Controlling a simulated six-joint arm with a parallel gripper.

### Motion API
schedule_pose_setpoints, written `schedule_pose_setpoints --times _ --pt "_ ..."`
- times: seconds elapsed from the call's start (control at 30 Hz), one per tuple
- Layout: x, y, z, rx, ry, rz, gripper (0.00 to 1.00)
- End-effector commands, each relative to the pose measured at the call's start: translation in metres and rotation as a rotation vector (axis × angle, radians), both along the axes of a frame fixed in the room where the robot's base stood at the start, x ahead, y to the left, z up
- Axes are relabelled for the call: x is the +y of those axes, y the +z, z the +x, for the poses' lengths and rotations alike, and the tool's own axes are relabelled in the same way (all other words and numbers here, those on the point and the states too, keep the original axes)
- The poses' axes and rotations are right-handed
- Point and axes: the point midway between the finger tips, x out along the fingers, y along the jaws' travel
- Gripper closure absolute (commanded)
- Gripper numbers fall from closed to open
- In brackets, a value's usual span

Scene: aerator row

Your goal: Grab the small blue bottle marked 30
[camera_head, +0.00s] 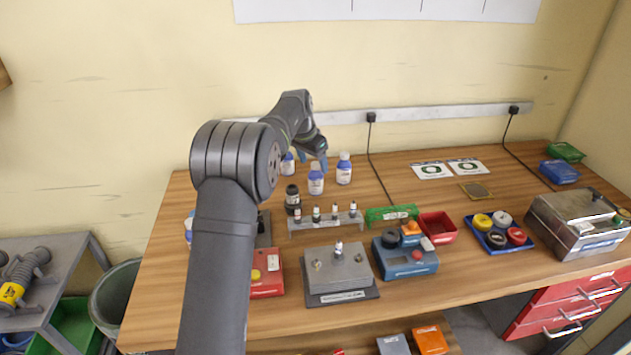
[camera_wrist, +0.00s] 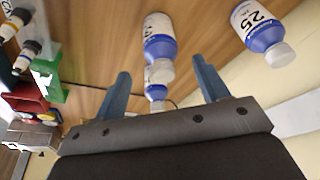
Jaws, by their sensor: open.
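In the wrist view, a white-labelled blue bottle (camera_wrist: 160,48) appears cap-down in the picture, between my gripper's blue fingers (camera_wrist: 160,67) but apart from them. Its number is not clearly readable. Another blue bottle (camera_wrist: 155,91) shows partly behind it. In the head view, three similar bottles stand at the table's back: a left one (camera_head: 288,163) partly hidden by my arm, a middle one (camera_head: 316,182) and a right one (camera_head: 344,170). Their numbers are too small to read. My gripper (camera_head: 312,158) is open and empty above them.
A grey device (camera_head: 338,272), a blue device (camera_head: 408,262) and a red tray (camera_head: 437,228) are nearer. A power cable (camera_head: 376,165) hangs to the right.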

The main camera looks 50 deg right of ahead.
Motion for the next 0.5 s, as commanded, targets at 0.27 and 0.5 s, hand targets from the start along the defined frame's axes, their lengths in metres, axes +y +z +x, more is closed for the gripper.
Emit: schedule_pose_setpoints --times 0.27,0.5 --pt "-0.012 -0.024 0.001 0.000 0.000 0.001 0.33" --pt "-0.020 -0.049 0.000 -0.001 0.000 -0.001 0.33"
